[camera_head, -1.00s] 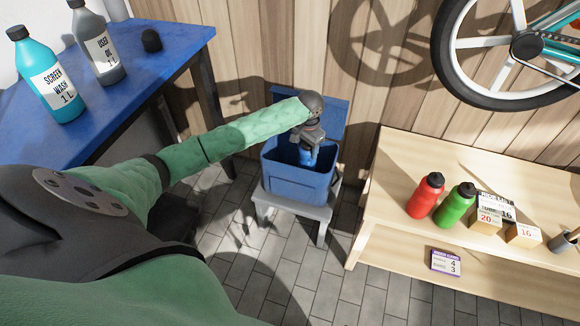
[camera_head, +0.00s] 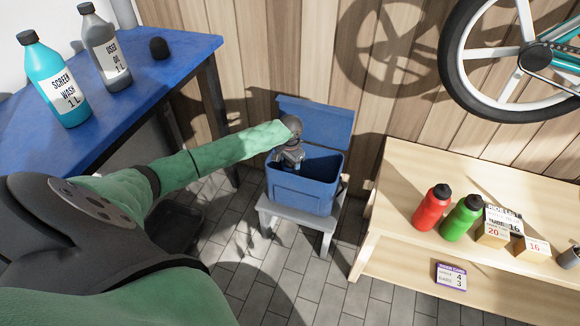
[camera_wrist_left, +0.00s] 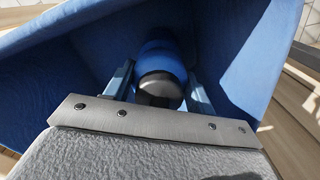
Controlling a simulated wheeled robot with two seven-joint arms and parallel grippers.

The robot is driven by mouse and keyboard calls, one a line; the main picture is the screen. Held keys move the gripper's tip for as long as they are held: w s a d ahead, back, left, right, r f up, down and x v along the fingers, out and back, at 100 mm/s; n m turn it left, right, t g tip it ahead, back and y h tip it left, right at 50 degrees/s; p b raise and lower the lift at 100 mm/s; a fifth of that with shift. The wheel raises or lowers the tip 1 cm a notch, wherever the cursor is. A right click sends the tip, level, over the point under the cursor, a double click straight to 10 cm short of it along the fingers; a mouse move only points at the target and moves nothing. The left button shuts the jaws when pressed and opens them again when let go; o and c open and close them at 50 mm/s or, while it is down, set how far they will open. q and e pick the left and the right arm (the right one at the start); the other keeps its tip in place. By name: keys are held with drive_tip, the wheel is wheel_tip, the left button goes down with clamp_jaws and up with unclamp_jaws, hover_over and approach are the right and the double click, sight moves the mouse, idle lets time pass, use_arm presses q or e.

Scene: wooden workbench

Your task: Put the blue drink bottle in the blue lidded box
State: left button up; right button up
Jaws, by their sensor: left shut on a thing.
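The blue lidded box (camera_head: 305,196) stands with its lid (camera_head: 317,122) open and tilted back toward the wall. My left gripper (camera_head: 292,166) reaches down into the box opening; its tips are hidden in the head view behind the box's near wall. In the left wrist view my left gripper (camera_wrist_left: 160,92) is shut on the blue drink bottle (camera_wrist_left: 160,60), whose black cap points toward the camera. The bottle is inside the box walls. I cannot tell whether it touches the box floor. My right gripper is not in view.
The box stands on a grey stool (camera_head: 326,226). A wooden bench (camera_head: 400,185) on the right holds a red bottle (camera_head: 432,207), a green bottle (camera_head: 462,217) and small cartons. A blue table (camera_head: 150,80) at the left holds screen wash (camera_head: 55,80) and used oil (camera_head: 104,48).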

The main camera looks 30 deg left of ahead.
use_arm(q)
drive_tip(key=shift+f, duration=0.15)
drive_tip(key=o, duration=1.5)
drive_tip(key=shift+f, duration=0.1)
drive_tip(key=shift+o, duration=0.2)
wheel_tip(320, 180, up, 7)
drive_tip(key=shift+f, duration=0.1)
drive_tip(key=shift+r+p, duration=0.3)
drive_tip(key=shift+r, duration=0.2)
